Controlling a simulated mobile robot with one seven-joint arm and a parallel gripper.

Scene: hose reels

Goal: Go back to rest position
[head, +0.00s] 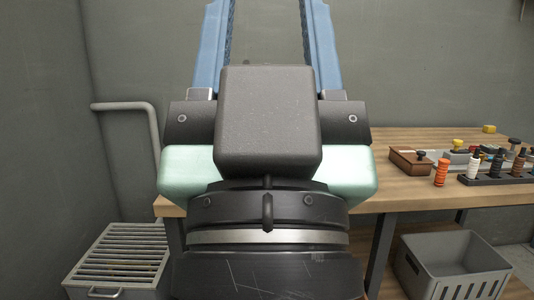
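My gripper (267,35) fills the middle of the head view, seen from behind. Its dark wrist ring is at the bottom, with pale green and black housing above it. Two blue fingers with dark ridged inner faces point up, set wide apart. Their tips are cut off by the top edge. Only bare wall shows between the visible parts of the fingers, so the gripper looks open, with nothing seen in it. The housing hides part of the workbench and the wall behind.
A wooden workbench (420,198) stands behind and right, holding a brown box (410,162), an orange ribbed piece (441,173) and a dark rack (495,180) of small items. A grey crate (455,268) is below. A slatted box (118,262) and wall pipe (125,106) are left.

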